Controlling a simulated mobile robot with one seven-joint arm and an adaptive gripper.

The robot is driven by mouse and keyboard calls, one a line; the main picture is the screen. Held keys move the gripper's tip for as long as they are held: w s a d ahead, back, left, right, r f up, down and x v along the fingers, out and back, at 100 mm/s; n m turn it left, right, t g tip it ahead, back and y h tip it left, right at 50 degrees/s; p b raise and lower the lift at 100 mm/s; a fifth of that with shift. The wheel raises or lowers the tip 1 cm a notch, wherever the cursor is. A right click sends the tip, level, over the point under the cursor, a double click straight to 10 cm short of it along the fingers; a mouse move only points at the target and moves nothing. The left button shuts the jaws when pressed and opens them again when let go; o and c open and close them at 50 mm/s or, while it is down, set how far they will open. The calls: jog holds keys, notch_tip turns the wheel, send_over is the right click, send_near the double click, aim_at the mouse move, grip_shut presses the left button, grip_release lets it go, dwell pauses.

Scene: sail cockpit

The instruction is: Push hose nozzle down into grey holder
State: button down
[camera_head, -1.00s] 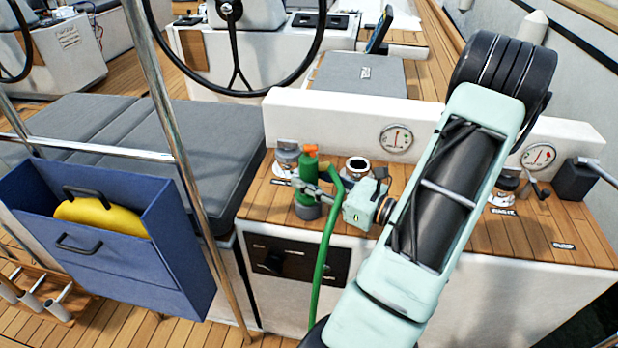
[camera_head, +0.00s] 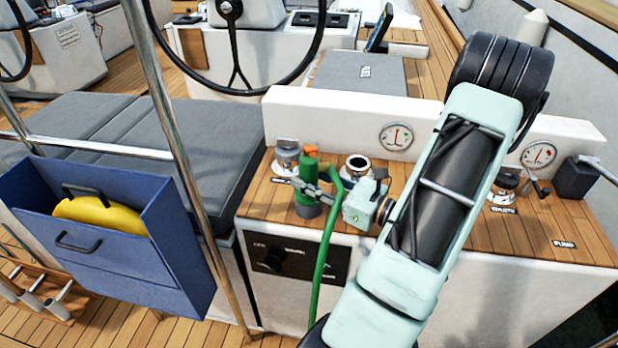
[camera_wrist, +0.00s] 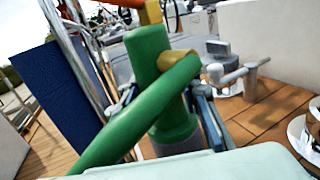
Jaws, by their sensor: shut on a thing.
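The green hose nozzle (camera_head: 306,170) with its orange top stands nearly upright on the left part of the teak-topped console. My gripper (camera_head: 310,190) is shut on the nozzle from the right, around its middle. In the wrist view the green nozzle (camera_wrist: 148,55) stands between my two fingers, with the hose crossing in front of it. The grey holder (camera_head: 308,211) shows as a short band right under the nozzle's lower end. It also shows in the wrist view (camera_wrist: 180,147), mostly covered. How deep the nozzle sits in it cannot be told.
The green hose (camera_head: 322,265) hangs down the console's front. A metal-rimmed round fitting (camera_head: 357,165) is close behind my gripper, and a capped fitting (camera_head: 287,152) stands behind the nozzle. A blue box (camera_head: 130,235) and a steel rail (camera_head: 178,160) are to the left.

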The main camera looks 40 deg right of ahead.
jog(key=shift+f, duration=0.3)
jog(key=c, duration=1.7)
grip_release()
jog(key=shift+v, duration=5.55)
